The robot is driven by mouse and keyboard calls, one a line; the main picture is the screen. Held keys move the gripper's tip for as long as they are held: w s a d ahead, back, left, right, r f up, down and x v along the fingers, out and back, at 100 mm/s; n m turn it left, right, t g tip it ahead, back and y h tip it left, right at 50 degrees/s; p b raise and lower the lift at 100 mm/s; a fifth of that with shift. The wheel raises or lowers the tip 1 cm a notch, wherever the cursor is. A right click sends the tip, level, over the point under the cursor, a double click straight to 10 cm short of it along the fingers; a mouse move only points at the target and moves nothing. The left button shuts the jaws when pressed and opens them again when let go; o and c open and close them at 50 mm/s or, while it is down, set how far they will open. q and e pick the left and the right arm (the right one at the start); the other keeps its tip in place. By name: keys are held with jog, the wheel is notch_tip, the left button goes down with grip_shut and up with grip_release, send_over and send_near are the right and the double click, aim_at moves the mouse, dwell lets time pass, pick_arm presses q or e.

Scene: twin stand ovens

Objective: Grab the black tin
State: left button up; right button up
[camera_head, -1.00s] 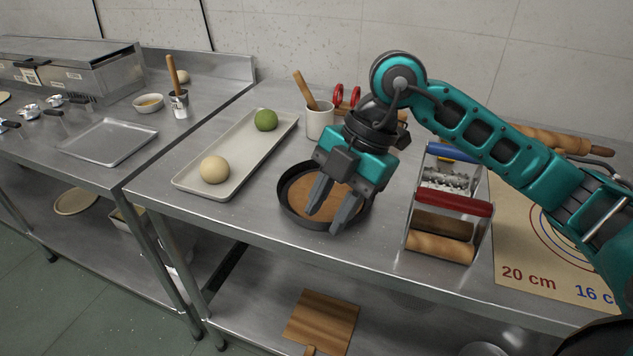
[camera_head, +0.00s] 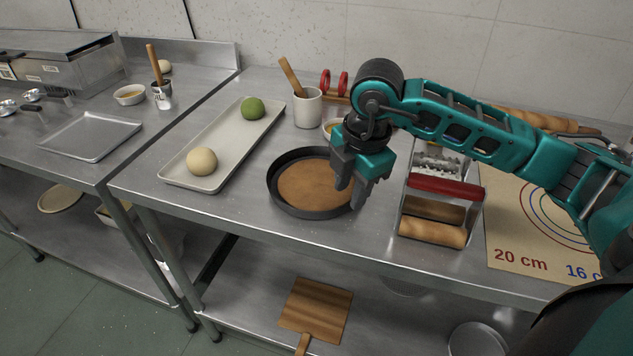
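The black tin (camera_head: 283,203) is a round, shallow black pan with a flat brown inside, and it lies on the steel table near its front edge. My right gripper (camera_head: 351,197) points down at the tin's right rim. Its two dark fingers are apart, one over the inside of the tin and one by the outer right side. I cannot tell whether either finger touches the rim. The fingers hide a small part of the rim. My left gripper is not in view.
A metal-framed roller tool (camera_head: 445,188) with a red handle stands close right of my gripper. A tray (camera_head: 222,145) with a pale ball and a green ball lies to the left. A white cup (camera_head: 307,108) stands behind the tin. A printed mat (camera_head: 515,225) lies at right.

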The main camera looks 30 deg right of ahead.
aim_at(348, 204)
jog(key=f, duration=0.3)
jog(key=shift+w+f, duration=0.25)
jog(key=shift+w, duration=0.05)
grip_shut()
